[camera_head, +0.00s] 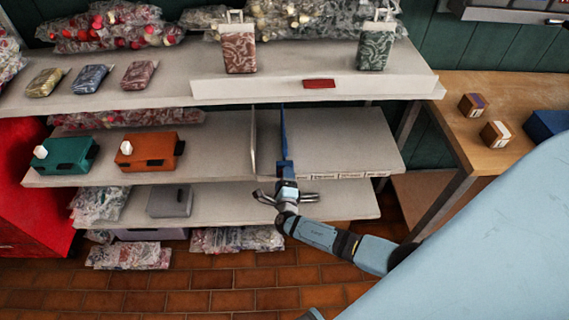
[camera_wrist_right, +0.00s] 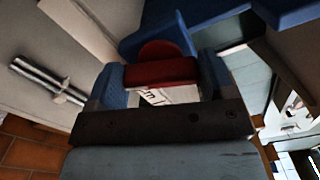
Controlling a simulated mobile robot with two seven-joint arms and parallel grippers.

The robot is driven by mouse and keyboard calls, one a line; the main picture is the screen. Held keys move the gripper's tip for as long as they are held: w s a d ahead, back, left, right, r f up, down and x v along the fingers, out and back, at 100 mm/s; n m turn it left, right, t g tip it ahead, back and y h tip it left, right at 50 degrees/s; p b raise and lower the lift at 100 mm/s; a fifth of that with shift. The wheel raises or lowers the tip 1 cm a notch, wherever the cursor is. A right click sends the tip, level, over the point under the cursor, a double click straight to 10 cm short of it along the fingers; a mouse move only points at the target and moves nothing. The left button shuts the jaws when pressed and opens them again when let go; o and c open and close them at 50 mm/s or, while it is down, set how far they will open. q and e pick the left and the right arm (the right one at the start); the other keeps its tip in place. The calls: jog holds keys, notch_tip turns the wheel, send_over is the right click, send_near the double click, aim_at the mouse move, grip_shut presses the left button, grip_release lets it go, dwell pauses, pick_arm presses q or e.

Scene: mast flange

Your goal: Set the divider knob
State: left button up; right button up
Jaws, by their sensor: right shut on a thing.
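A blue divider (camera_head: 284,135) stands upright on the middle shelf, running from front to back. It also shows in the right wrist view (camera_wrist_right: 205,14). My right gripper (camera_head: 287,181) is at the front end of this divider, at the shelf's front edge. In the right wrist view a red knob (camera_wrist_right: 162,72) sits between my two blue fingers, and the gripper is shut on it. The knob is hidden by the gripper in the head view. A pale divider (camera_head: 254,142) stands to the left of the blue one. My left gripper is not in view.
The middle shelf (camera_head: 350,145) is bare right of the blue divider. An orange box (camera_head: 149,151) and a green box (camera_head: 65,154) sit on its left part. Two patterned canisters stand on the top shelf (camera_head: 200,87). A wooden table (camera_head: 530,88) is at right.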

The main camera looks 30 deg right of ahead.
jog(key=shift+r+n+p, duration=0.15)
jog(key=shift+n+p, duration=0.5)
jog(key=shift+n, duration=0.45)
jog(key=shift+n+p, duration=0.4)
jog(key=shift+n, duration=0.4)
jog(key=o, duration=0.9)
jog(key=v, duration=1.3)
jog(key=shift+s+a+f+p, duration=0.25)
jog(key=shift+p, duration=0.1)
jog(key=shift+s, duration=0.1)
